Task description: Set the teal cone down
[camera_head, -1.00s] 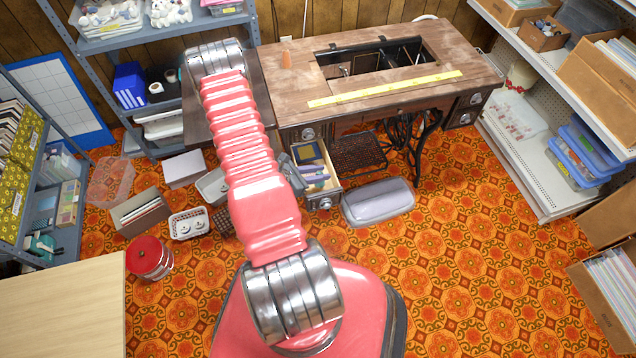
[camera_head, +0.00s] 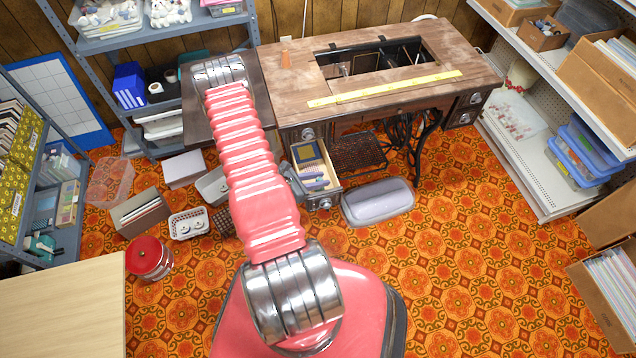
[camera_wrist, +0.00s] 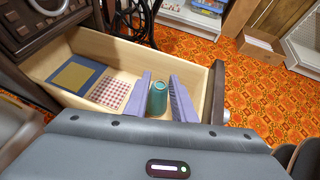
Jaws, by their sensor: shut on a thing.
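The teal cone (camera_wrist: 157,99) stands roughly upright between the two purple fingers of my gripper (camera_wrist: 160,81) in the wrist view. My gripper is shut on it. The fingers and cone are inside the open wooden drawer (camera_wrist: 100,47), near its front end. I cannot tell whether the cone's base touches the drawer floor. In the head view the drawer (camera_head: 335,171) is pulled out of the sewing table (camera_head: 290,90). The purple fingers show small there, and my arm hides part of the gripper.
A dark blue booklet with a tan panel (camera_wrist: 76,77) and a red-checked piece (camera_wrist: 109,92) lie in the drawer beside the cone. A grey case (camera_head: 378,201) lies on the floor by the drawer.

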